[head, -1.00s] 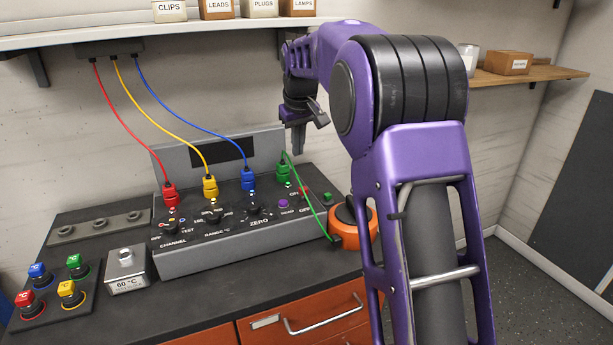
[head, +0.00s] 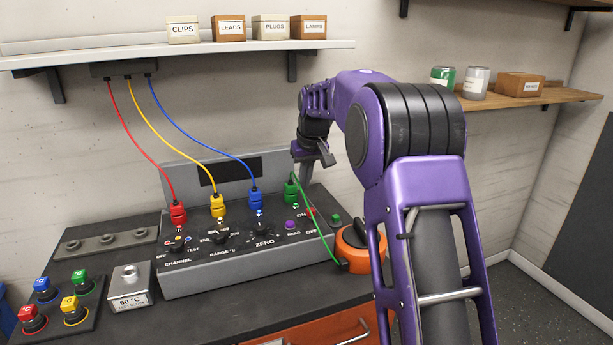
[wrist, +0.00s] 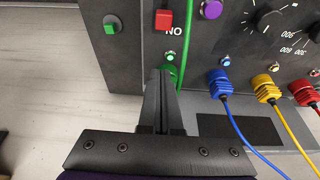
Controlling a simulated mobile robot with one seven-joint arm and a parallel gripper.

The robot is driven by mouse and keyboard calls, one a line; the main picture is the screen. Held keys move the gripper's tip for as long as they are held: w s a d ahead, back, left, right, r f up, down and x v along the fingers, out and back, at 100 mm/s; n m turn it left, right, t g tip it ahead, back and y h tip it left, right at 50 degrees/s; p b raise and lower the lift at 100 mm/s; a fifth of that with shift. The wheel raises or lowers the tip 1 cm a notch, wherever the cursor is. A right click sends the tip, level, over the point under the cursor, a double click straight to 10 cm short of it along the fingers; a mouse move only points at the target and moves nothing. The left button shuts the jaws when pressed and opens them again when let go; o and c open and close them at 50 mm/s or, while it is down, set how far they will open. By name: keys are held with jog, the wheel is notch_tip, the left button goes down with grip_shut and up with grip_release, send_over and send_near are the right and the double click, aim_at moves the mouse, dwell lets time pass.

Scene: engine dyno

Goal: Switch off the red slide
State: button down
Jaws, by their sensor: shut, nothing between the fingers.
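The red slide (head: 311,213) sits at the right end of the grey sloped panel (head: 180,283), by the ON marking. In the wrist view the slide is a red block (wrist: 163,19) beside the upside-down ON lettering, at that end of its travel. My gripper (head: 307,176) is above the back right of the panel, near the green plug (head: 291,190). In the wrist view my gripper (wrist: 161,74) has its fingers together and empty, pointing toward the slide with a visible gap. The green plug (wrist: 170,72) is partly hidden beside the fingers.
A green button (wrist: 111,28) and a purple READ button (wrist: 211,9) flank the slide. Red, yellow and blue plugs with cables stand along the panel's back. A green cable runs to an orange round device (head: 361,252). A shelf (head: 180,55) is above.

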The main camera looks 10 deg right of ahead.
jog(key=x, duration=0.5)
jog(key=shift+s+f, duration=0.1)
jog(key=shift+f, duration=0.1)
jog(key=shift+s+d+r+b, duration=0.1)
jog(key=shift+s+d+b, duration=0.1)
jog(key=shift+s, duration=0.35)
jog(key=shift+s+d+r+b, duration=0.1)
jog(key=shift+s+b, duration=0.1)
jog(key=shift+s, duration=0.35)
jog(key=shift+s+f, duration=0.1)
jog(key=shift+s, duration=0.65)
jog(key=shift+s+d+b, duration=0.25)
jog(key=shift+s+b, duration=0.2)
jog(key=shift+s, duration=0.5)
jog(key=shift+s+d+b, duration=0.2)
jog(key=shift+s+b, duration=0.2)
jog(key=shift+s, duration=0.5)
jog(key=p+v, duration=0.2)
jog(key=v, duration=1.5)
jog(key=shift+r, duration=0.25)
